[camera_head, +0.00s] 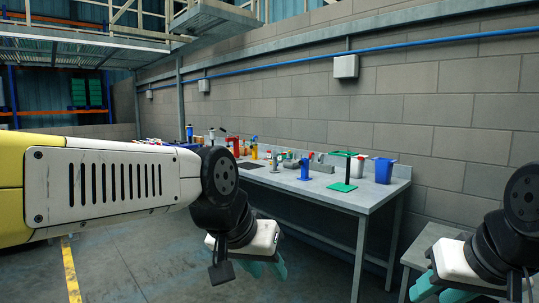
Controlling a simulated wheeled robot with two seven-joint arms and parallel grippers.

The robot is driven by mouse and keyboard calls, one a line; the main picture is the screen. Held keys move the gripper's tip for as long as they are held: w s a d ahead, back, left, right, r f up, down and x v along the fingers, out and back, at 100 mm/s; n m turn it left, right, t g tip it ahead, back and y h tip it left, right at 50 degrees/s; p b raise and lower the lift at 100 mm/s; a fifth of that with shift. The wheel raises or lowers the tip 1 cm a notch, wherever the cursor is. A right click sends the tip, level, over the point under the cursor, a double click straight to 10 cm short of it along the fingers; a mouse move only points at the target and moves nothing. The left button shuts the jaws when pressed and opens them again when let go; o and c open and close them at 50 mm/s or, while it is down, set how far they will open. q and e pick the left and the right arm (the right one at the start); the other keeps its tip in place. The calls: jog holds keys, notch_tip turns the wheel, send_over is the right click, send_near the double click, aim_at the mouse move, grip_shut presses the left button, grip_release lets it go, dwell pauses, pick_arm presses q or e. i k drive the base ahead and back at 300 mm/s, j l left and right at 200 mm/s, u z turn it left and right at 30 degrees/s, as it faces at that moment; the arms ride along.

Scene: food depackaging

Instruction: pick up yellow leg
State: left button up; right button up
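No yellow leg can be made out for certain; the small items on the grey workbench (318,186) are too small to tell apart fully. A small yellow item (254,153) stands toward the bench's far left part. My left gripper (266,267) hangs in front of the bench, below its top, with its teal fingers apart and nothing seen between them. My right gripper (439,291) is at the lower right, partly cut off by the frame, with its teal fingers apart and no held thing visible. Both are away from the bench items.
A blue bin (384,171), a red and white container (357,167), a green stand (342,186) and a blue holder (304,170) stand on the bench's right part. Several small items crowd its far left. A block wall (450,90) rises behind. Floor in front is open.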

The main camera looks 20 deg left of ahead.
aim_at(255, 149)
jog(key=i+j+u, duration=0.7)
jog(key=i+u, duration=0.35)
jog(key=i, duration=0.15)
jog(key=i+j+u, duration=0.15)
jog(key=i+u, duration=0.3)
jog(key=i, duration=0.6)
jog(key=i+l+u, duration=0.25)
jog(key=i+u, duration=0.15)
jog(key=i, duration=0.6)
jog(key=i+z, duration=0.25)
jog(key=i, duration=0.25)
jog(key=i+z, duration=0.2)
jog(key=i, duration=0.3)
jog(key=i+j+z, duration=0.25)
jog(key=i, duration=0.2)
jog(key=i+j+z, duration=0.1)
jog(key=i+z, duration=0.15)
jog(key=i, duration=0.25)
jog(key=i+l+z, duration=0.2)
jog(key=i+z, duration=0.25)
jog(key=i, duration=0.15)
jog(key=i+z, duration=0.5)
jog(key=i+j+z, duration=0.3)
jog(key=i+z, duration=0.15)
jog(key=i, duration=0.25)
